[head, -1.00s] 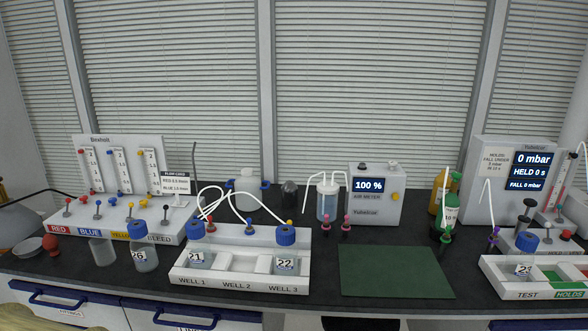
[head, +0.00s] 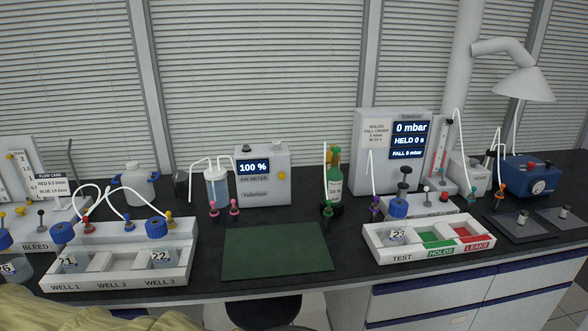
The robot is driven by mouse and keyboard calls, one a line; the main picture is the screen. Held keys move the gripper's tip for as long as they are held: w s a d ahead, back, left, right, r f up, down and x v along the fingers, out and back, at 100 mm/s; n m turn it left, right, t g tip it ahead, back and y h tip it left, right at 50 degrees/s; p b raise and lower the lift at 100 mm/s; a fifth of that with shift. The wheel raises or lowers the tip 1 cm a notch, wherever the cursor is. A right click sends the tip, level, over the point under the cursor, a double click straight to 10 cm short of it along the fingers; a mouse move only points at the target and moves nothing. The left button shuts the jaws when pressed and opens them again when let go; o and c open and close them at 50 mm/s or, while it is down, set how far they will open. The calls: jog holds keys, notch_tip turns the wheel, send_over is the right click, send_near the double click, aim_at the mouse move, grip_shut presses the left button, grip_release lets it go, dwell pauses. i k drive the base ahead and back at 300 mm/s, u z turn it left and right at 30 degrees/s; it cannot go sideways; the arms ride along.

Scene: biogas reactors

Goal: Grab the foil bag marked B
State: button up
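No bag with a readable letter B shows in the head view. At the far right of the bench lie two flat dark squares, a nearer one (head: 534,231) and a farther one (head: 579,224), each with a small silvery fitting on it. I cannot tell whether they are foil bags, and I see no letter on them. My gripper is not in view.
The green mat (head: 278,251) is bare at the bench's front. The three-well rack (head: 118,277) stands left of it, the TEST/HOLDS/LEAKS tray (head: 430,256) right. The air meter (head: 263,174), pressure unit (head: 374,160) and blue box (head: 533,177) stand behind. A lamp-like hood (head: 523,84) hangs at right.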

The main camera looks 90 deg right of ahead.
aim_at(561, 218)
jog(key=z, duration=0.15)
jog(key=k, duration=2.55)
jog(key=z, duration=2.95)
